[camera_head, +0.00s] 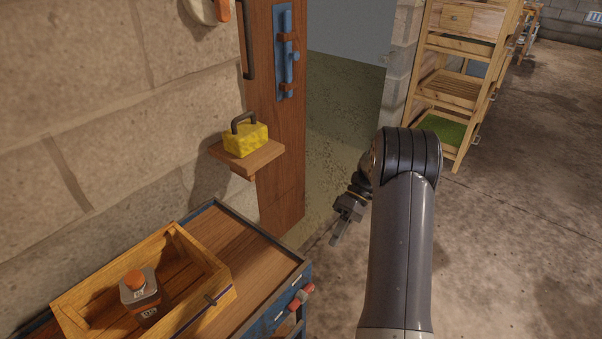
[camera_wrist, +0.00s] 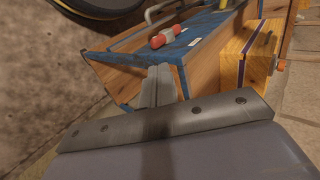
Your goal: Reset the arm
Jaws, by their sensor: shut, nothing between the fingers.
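My gripper (camera_head: 340,231) hangs in the air in the head view, to the right of the blue-edged cart, with the arm reaching up from the bottom and bending over. Its fingers point down and are closed together with nothing between them. In the wrist view the shut fingers (camera_wrist: 158,88) show in front of the blue cart end (camera_wrist: 190,45) with its red-ended handle (camera_wrist: 165,37). The gripper appears apart from the cart.
The cart (camera_head: 250,250) carries a wooden crate (camera_head: 205,258) with an orange-capped bottle (camera_head: 140,293). A yellow padlock-like block (camera_head: 245,140) sits on a small shelf (camera_head: 262,160) by a wooden door post (camera_head: 280,190). A wooden rack (camera_head: 460,60) stands behind. Floor at right is clear.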

